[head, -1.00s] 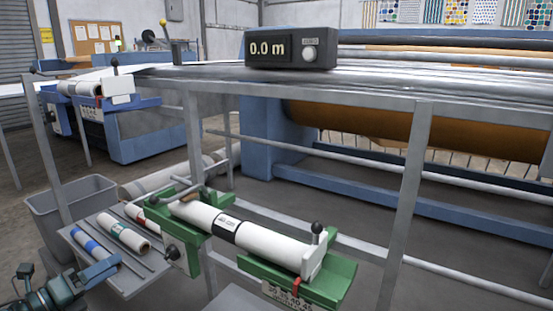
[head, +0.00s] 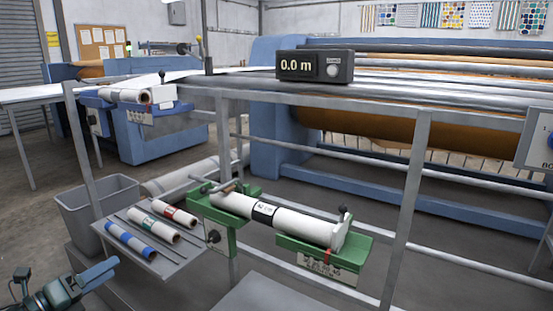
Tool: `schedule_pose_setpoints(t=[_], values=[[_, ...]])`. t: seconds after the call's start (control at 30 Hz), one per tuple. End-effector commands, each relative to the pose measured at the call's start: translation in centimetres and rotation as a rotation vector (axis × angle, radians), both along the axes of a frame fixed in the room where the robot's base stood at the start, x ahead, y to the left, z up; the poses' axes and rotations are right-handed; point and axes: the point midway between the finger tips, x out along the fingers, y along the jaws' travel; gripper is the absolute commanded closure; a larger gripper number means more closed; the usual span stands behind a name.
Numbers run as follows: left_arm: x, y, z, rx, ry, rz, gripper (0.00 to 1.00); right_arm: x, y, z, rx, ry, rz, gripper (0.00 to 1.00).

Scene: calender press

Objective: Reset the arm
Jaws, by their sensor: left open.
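My left gripper (head: 92,278) is at the bottom left corner of the head view, partly cut off by the frame. It is open, with nothing seen between its fingers. It is in front of and below the grey shelf (head: 184,262), apart from the rolls there. My right gripper is not in view.
The shelf holds a blue-banded roll (head: 130,241), a green-banded roll (head: 153,226) and a red-banded roll (head: 176,215). A green cradle (head: 238,205) carries a white roll (head: 292,221). A grey bin (head: 95,210), frame posts (head: 405,215) and a 0.0 m counter (head: 300,66) are nearby.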

Motion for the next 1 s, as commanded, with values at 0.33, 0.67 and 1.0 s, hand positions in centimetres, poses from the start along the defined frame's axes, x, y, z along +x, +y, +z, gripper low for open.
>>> schedule_pose_setpoints(t=[0.33,0.67,1.0], values=[[-7.7,-9.6,-3.0,-0.979,0.54,0.307,0.41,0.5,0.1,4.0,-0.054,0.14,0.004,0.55],[-19.2,-21.1,-3.8,-1.833,1.117,0.733,0.41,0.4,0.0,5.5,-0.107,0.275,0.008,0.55],[-20.8,-22.9,-3.9,-1.935,1.196,0.798,0.41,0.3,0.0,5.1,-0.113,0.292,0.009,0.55]])
